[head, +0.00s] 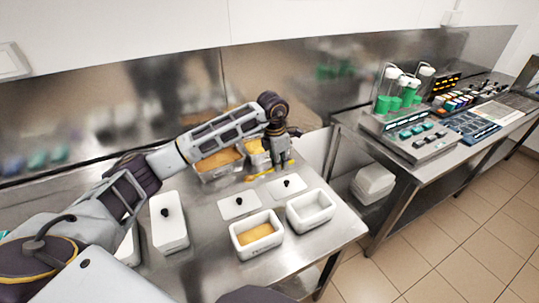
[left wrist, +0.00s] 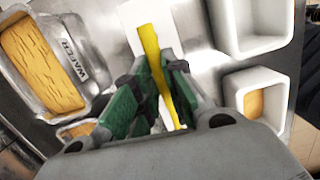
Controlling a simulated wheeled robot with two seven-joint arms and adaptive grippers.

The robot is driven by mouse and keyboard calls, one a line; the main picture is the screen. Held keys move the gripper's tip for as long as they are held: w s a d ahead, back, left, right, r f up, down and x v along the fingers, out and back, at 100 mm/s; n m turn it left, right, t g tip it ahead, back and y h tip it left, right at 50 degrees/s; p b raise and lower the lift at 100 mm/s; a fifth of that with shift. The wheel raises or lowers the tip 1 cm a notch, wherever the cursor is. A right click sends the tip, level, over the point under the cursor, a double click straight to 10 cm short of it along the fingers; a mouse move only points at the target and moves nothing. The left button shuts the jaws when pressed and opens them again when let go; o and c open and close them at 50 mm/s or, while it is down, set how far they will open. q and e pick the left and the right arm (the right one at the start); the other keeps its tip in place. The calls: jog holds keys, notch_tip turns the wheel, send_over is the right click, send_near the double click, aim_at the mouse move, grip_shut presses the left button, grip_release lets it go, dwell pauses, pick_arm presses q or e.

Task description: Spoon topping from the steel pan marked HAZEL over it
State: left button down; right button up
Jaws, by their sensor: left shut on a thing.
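My left gripper (head: 282,163) is shut on a yellow spoon (head: 260,175), above the bench beside the steel pans. In the left wrist view the yellow spoon (left wrist: 151,48) sticks out between the green finger pads. One steel pan (left wrist: 78,62) reads WAFER and holds orange-tan topping. A second steel pan (head: 205,177), left of it in the head view, also holds tan topping; I cannot read its marking, so HAZEL is not confirmed. A white tub (head: 240,250) has tan contents. My right gripper is not in view.
An empty-looking white tub (head: 325,217) stands beside the filled one. Two white lids (head: 230,210) (head: 297,190) lie flat behind the tubs. A lidded white tub (head: 172,236) stands at left. A second table (head: 372,150) with machines stands to the right, across a gap.

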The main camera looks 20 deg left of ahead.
pick_arm(q)
jog(key=s+d+r+n, duration=0.1)
jog(key=s+d+r, duration=0.1)
jog(key=s+d, duration=0.6)
jog(key=s, duration=0.4)
jog(key=shift+s+d+r, duration=0.2)
jog(key=shift+s+r, duration=0.15)
jog(key=shift+r, duration=0.05)
jog(key=shift+f, duration=0.15)
